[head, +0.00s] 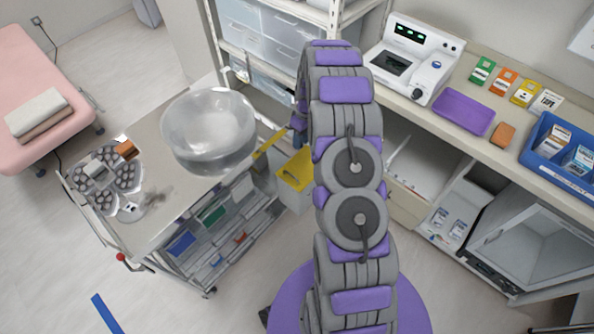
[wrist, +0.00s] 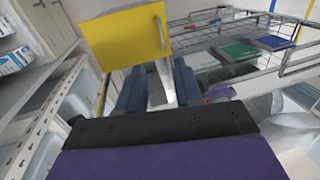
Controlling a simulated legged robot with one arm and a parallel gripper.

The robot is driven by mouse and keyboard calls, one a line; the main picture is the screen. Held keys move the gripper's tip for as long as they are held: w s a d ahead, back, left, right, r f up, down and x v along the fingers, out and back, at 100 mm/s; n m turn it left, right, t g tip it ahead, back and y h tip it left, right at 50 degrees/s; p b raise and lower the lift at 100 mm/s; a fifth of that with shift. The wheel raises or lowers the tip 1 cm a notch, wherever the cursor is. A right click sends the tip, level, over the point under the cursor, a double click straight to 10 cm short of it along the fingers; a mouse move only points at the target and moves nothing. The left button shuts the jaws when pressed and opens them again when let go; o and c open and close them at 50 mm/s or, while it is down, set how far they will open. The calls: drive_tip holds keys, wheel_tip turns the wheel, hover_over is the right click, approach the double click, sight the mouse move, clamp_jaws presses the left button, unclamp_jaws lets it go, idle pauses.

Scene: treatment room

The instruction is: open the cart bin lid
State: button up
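The cart bin is a pale box with yellow on top (head: 297,170), at the right side of the cart (head: 150,215) in the head view. A narrow yellow strip (head: 269,142) slants up beside it. In the wrist view a flat yellow panel with a small handle at its right edge, apparently the lid (wrist: 122,43), stands just beyond my fingers. I cannot tell how far the lid is raised. My gripper (wrist: 158,82) has its two dark blue fingers apart, with nothing clearly held between them. In the head view my arm hides most of the gripper and part of the bin.
A clear bowl (head: 210,130) and a metal tray (head: 108,180) with several objects stand on the cart. Shelving with clear drawers (head: 265,40) stands behind the bin. A counter (head: 470,85) with a device runs along the right. Floor is open at lower left.

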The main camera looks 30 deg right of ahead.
drive_tip(key=a, duration=0.1)
drive_tip(key=b, duration=0.2)
hover_over(295, 173)
drive_tip(key=s+d, duration=0.1)
drive_tip(key=s, duration=0.2)
drive_tip(key=w+d+x, duration=0.1)
drive_tip(key=d+x, duration=0.1)
drive_tip(key=x, duration=1)
drive_tip(key=a+b+x, duration=0.1)
drive_tip(key=x, duration=0.4)
drive_tip(key=shift+w+a, duration=0.15)
drive_tip(key=shift+a, duration=0.15)
drive_tip(key=shift+d+f, duration=0.5)
drive_tip(key=shift+a, duration=0.3)
drive_tip(key=shift+c, duration=0.5)
drive_tip(key=shift+a+r, duration=0.1)
drive_tip(key=shift+a, duration=0.2)
drive_tip(key=c, duration=0.3)
drive_tip(key=shift+d, duration=0.1)
clamp_jaws()
drive_tip(key=shift+d, duration=0.2)
